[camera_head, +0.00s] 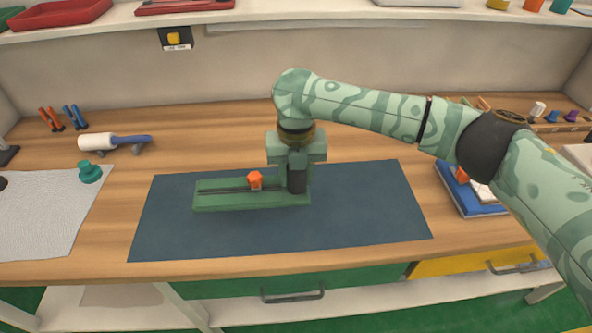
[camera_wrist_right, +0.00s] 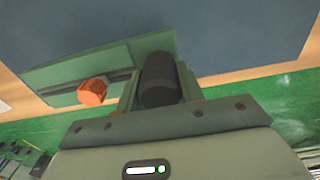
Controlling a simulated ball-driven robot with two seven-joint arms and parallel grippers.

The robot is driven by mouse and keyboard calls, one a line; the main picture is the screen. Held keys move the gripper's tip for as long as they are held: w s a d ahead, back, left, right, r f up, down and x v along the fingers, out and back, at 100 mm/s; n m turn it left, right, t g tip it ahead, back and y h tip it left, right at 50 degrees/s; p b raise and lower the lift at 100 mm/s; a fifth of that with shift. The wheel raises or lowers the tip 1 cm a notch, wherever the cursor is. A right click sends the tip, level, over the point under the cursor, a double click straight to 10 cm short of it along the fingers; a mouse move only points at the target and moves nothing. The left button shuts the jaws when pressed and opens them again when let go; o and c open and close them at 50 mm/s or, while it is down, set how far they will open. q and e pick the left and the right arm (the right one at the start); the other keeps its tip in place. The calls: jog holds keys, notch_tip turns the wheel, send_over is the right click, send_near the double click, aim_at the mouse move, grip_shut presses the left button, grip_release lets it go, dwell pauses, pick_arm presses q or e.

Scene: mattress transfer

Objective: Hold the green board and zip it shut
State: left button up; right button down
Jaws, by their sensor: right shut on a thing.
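The green board (camera_head: 225,201) lies flat on a dark blue mat (camera_head: 370,215). A dark zip track runs along its length, and an orange zip pull (camera_head: 255,180) stands on the track right of the board's middle. My right gripper (camera_head: 297,188) points down at the board's right end and is shut on the board. In the right wrist view, a dark rounded part shows between my gripper (camera_wrist_right: 160,85) and the board (camera_wrist_right: 85,70), and covers the grip. The orange pull (camera_wrist_right: 92,92) is beside the gripper, apart from it. My left gripper is not in view.
A white roller with a blue handle (camera_head: 115,141), a teal knob (camera_head: 90,172) and a pale cloth (camera_head: 45,215) lie to the left. A blue tray (camera_head: 470,197) is at the right. The mat's left part is clear.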

jog(key=shift+f+b, duration=1.3)
jog(key=shift+f, duration=2.85)
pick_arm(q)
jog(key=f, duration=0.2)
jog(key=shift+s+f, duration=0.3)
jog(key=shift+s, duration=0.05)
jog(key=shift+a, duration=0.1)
